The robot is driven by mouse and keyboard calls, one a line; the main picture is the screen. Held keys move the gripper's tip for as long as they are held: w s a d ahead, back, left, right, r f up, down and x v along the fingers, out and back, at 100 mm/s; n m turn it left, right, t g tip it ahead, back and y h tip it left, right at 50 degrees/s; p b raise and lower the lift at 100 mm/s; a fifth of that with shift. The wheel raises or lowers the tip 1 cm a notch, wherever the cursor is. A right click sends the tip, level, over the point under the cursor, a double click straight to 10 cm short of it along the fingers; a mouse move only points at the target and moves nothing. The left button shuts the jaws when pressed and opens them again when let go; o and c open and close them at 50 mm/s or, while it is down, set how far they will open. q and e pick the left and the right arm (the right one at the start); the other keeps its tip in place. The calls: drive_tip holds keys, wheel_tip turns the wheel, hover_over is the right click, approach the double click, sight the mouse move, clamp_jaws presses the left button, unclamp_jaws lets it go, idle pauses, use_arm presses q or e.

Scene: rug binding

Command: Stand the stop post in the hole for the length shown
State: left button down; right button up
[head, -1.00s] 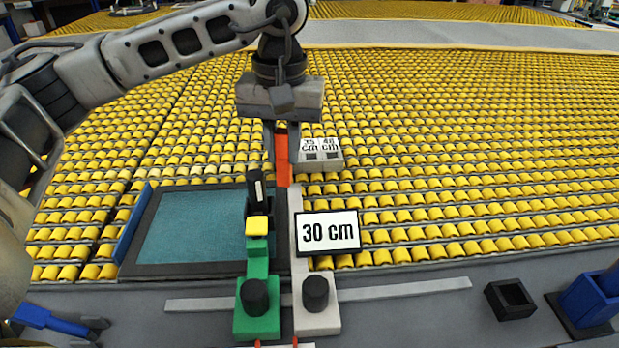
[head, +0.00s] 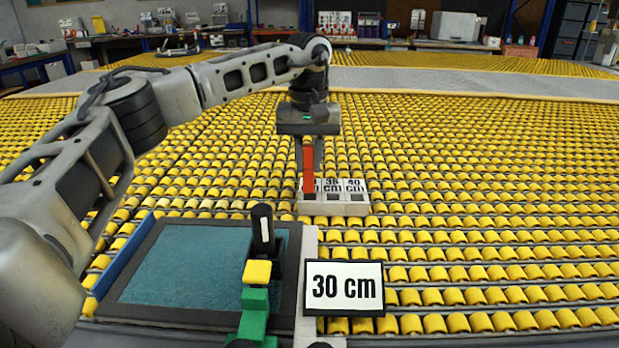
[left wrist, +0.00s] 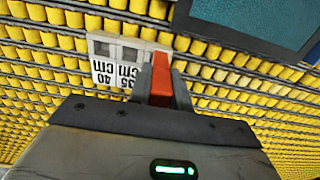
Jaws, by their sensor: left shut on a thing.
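The orange-red stop post (head: 308,165) is upright in my left gripper (head: 308,136), which is shut on it. The post also shows in the left wrist view (left wrist: 161,82). The pale length block (head: 334,208) has a row of square holes, with labels 35 cm and 40 cm readable; it also shows in the left wrist view (left wrist: 120,55). The post's lower end is at the left hole and covers most of that label. I cannot tell whether it is inside the hole or just above it. A sign (head: 344,288) reads 30 cm. My right gripper is not in view.
A teal rug piece (head: 190,262) in a dark frame lies at the front left. A green clamp (head: 254,312) with a yellow block and black handle stands at its right edge. Yellow rollers (head: 480,210) spread around the block. Benches with goods line the back.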

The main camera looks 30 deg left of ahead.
sight(309, 177)
use_arm(q)
drive_tip(key=shift+w+a+f, duration=0.2)
drive_tip(key=shift+w+f, duration=0.2)
drive_tip(key=shift+f, duration=0.1)
drive_tip(key=shift+w+a+f, duration=0.2)
drive_tip(key=shift+w+f, duration=0.15)
drive_tip(key=shift+f, duration=0.1)
wheel_tip(309, 177, down, 3)
drive_tip(key=shift+f, duration=0.1)
drive_tip(key=shift+w+a+f, duration=0.1)
drive_tip(key=shift+w+f, duration=0.05)
drive_tip(key=shift+f, duration=0.1)
drive_tip(key=shift+r, duration=0.1)
drive_tip(key=shift+f, duration=0.5)
drive_tip(key=c, duration=1.3)
unclamp_jaws()
wheel_tip(309, 177, up, 13)
drive_tip(key=shift+r+p, duration=0.1)
drive_tip(key=shift+p, duration=0.55)
